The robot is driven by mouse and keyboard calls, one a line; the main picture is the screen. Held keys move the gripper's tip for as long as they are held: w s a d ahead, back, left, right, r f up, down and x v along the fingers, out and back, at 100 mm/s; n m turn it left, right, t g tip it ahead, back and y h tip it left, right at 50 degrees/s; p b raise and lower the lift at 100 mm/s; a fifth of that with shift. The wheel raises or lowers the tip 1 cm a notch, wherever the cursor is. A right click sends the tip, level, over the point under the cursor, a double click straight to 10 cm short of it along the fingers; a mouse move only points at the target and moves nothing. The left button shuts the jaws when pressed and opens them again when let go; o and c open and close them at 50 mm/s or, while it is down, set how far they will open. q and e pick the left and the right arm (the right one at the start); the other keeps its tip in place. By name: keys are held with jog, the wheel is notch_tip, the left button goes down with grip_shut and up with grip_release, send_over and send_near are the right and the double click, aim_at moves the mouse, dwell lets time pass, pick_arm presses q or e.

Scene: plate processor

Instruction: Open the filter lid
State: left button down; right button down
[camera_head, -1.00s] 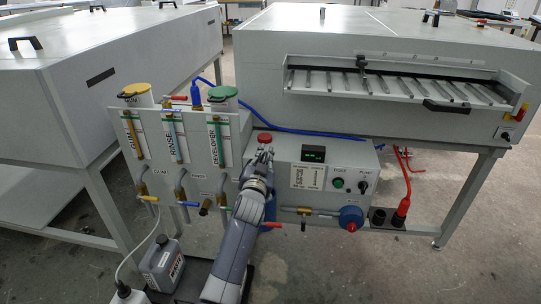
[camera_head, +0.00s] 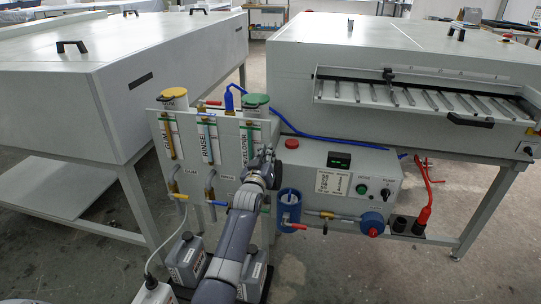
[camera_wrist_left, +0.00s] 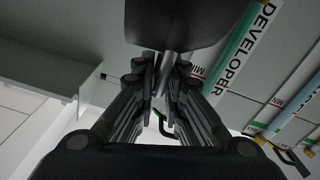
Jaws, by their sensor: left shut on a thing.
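The blue filter housing (camera_head: 289,208) stands at the front of the machine, left of the control box, and its top looks open. My left gripper (camera_head: 265,158) is up and to the left of it, in front of the developer panel. In the left wrist view, my left gripper (camera_wrist_left: 160,75) is shut on a grey stem below a dark rounded piece (camera_wrist_left: 178,22), which appears to be the filter lid. The lid is hard to make out in the head view. My right gripper is not in view.
The control box (camera_head: 345,182) with knobs and a red button (camera_head: 291,143) is right of the housing. A red-handled valve (camera_head: 292,226) sits at the housing's front. Grey canisters (camera_head: 186,258) stand below the panel. Floor at front right is clear.

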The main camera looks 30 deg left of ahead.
pick_arm(q)
jog(key=shift+f, duration=0.3)
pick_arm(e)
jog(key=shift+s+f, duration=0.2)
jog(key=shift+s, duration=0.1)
pick_arm(q)
jog(key=c, duration=1.7)
grip_release()
jog(key=shift+d, duration=0.1)
jog(key=shift+r, duration=0.2)
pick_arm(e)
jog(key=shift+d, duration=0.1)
pick_arm(q)
jog(key=shift+s, duration=0.1)
jog(key=v, duration=1.2)
